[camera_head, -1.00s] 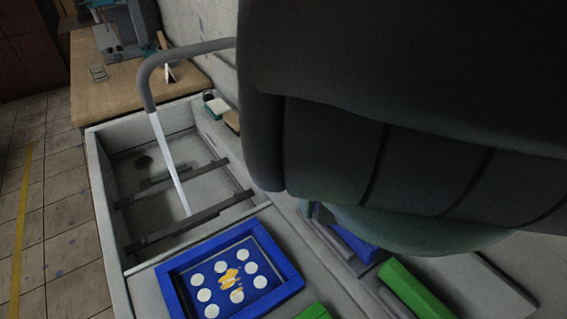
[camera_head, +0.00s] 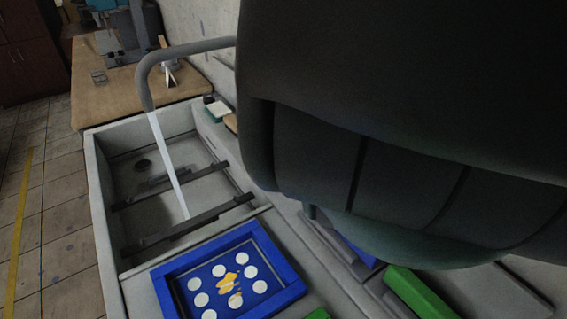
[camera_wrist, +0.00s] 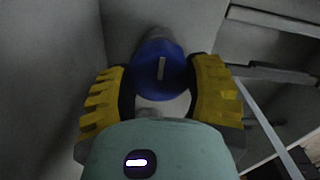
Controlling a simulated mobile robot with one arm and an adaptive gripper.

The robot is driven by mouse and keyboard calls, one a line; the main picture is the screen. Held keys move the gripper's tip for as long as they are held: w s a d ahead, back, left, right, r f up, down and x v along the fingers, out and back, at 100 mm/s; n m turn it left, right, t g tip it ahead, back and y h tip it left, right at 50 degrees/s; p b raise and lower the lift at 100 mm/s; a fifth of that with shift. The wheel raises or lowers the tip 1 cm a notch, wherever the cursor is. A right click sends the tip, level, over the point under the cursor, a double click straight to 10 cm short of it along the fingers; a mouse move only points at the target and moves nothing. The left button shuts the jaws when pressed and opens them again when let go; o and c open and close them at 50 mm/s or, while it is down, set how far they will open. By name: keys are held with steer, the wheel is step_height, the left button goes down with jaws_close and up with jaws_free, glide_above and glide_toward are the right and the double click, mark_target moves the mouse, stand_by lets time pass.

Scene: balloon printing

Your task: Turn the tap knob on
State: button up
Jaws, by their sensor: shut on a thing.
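In the wrist view a round blue tap knob (camera_wrist: 158,75) with a pale bar mark on its face sits between the two yellow ridged fingers of my gripper (camera_wrist: 160,88). The fingers are shut on the knob from both sides. In the head view the knob and my gripper are hidden behind my dark arm. The grey curved tap spout (camera_head: 172,58) reaches over the sink (camera_head: 112,225). A white stream of water (camera_head: 170,165) runs from its end into the basin, and the stream also shows in the wrist view (camera_wrist: 262,118).
A blue printing frame (camera_head: 290,283) with white circles lies in front of the sink. Green pieces (camera_head: 420,290) lie to its right. A wooden table (camera_head: 95,95) with equipment stands behind the sink. Two dark bars (camera_head: 185,222) cross the basin. A wall runs behind the tap.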

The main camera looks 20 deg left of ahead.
steer(key=o, duration=1.2)
step_height(320, 180, up, 6)
steer(key=shift+r, duration=1)
steer(key=shift+s, duration=0.1)
